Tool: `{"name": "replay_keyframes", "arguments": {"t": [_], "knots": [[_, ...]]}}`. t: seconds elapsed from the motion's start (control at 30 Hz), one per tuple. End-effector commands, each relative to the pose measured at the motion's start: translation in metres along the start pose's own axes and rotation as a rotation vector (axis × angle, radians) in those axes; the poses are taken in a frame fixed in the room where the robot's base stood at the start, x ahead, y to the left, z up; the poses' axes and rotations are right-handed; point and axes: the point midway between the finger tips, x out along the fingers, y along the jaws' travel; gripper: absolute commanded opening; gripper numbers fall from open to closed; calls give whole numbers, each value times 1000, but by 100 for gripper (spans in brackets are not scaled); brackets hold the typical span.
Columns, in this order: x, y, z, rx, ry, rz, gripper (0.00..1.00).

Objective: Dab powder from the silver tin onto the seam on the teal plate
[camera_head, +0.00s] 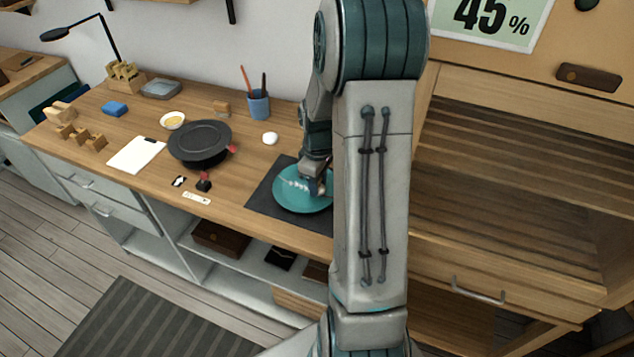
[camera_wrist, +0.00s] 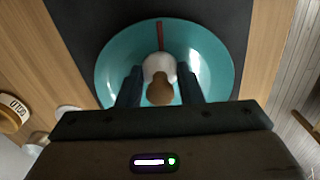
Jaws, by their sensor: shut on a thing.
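The teal plate (camera_head: 290,203) lies on a dark mat at the desk's front and shows large in the wrist view (camera_wrist: 112,62). A reddish-brown seam (camera_wrist: 160,36) runs from the plate's far rim toward its middle in the wrist view. In the head view an uneven whitish line (camera_head: 297,185) marks the plate's left part. My gripper (camera_wrist: 160,92) is shut on a puff with a tan knob (camera_wrist: 159,92) and white soft head (camera_wrist: 158,67), over the plate. I cannot tell if the head touches it. I cannot surely pick out a silver tin.
The dark mat (camera_head: 262,193) surrounds the plate. A black round stand (camera_head: 200,137), a bowl of yellow stuff (camera_head: 173,121), a white round thing (camera_head: 270,138) and a blue pen cup (camera_head: 258,104) stand to the left and behind. My arm hides the desk's right part.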

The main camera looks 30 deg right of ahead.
Motion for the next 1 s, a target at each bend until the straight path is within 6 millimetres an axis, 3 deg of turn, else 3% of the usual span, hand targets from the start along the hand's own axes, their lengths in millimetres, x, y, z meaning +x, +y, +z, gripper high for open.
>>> {"name": "replay_keyframes", "arguments": {"t": [0.27,0.67,1.0], "knots": [[2,-6,0,0,0,0,15],[1,8,0,2,-1,0,14],[1,-5,5,0,-1,0,15]]}}
